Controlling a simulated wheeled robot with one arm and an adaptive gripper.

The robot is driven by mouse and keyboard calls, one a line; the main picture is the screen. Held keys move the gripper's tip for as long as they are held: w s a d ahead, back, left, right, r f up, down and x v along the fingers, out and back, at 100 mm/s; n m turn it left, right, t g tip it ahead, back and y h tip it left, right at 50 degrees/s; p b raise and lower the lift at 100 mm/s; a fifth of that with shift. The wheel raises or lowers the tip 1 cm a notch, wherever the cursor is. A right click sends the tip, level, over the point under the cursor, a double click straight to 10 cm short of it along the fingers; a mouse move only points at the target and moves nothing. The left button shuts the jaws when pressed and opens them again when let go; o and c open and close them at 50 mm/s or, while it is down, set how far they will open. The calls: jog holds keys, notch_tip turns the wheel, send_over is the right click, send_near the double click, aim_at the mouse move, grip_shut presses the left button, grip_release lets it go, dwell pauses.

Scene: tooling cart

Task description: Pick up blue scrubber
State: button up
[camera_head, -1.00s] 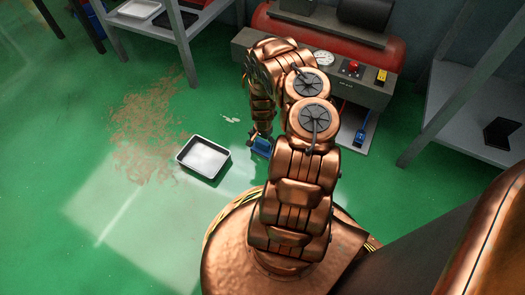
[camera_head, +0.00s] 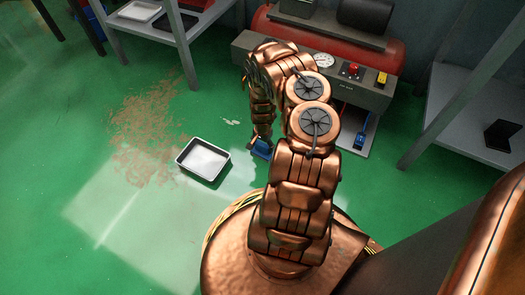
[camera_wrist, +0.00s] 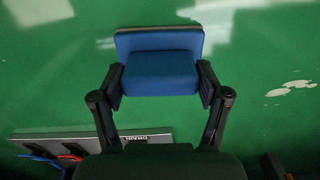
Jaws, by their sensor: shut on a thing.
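The blue scrubber (camera_wrist: 159,72) is a blue block with a thin pale edge along its far side in the wrist view. My gripper (camera_wrist: 160,88) has its two black fingers against the left and right sides of the scrubber, shut on it. In the head view, the scrubber (camera_head: 262,148) shows as a small blue shape at the end of my arm, just right of the metal tray. My arm hides part of it and most of the gripper there. I cannot tell whether the scrubber touches the floor.
A shallow metal tray (camera_head: 203,159) lies on the green floor. A brown dirt patch (camera_head: 147,130) is to its left. A grey machine bench (camera_head: 372,92) with a red button stands behind my arm. Shelves stand at back left (camera_head: 165,28) and right (camera_head: 470,120).

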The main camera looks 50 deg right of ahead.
aim_at(263, 144)
jog(key=shift+r, duration=0.1)
jog(key=shift+c, duration=0.4)
notch_tip(263, 144, up, 4)
jog(key=p, duration=0.3)
jog(key=shift+r, duration=0.2)
jog(key=s+p, duration=0.8)
jog(key=s, duration=0.8)
jog(key=shift+d+r+p, duration=0.2)
jog(key=shift+p, duration=0.2)
jog(key=o, duration=0.8)
jog(key=shift+c, duration=0.2)
jog(key=c, duration=0.4)
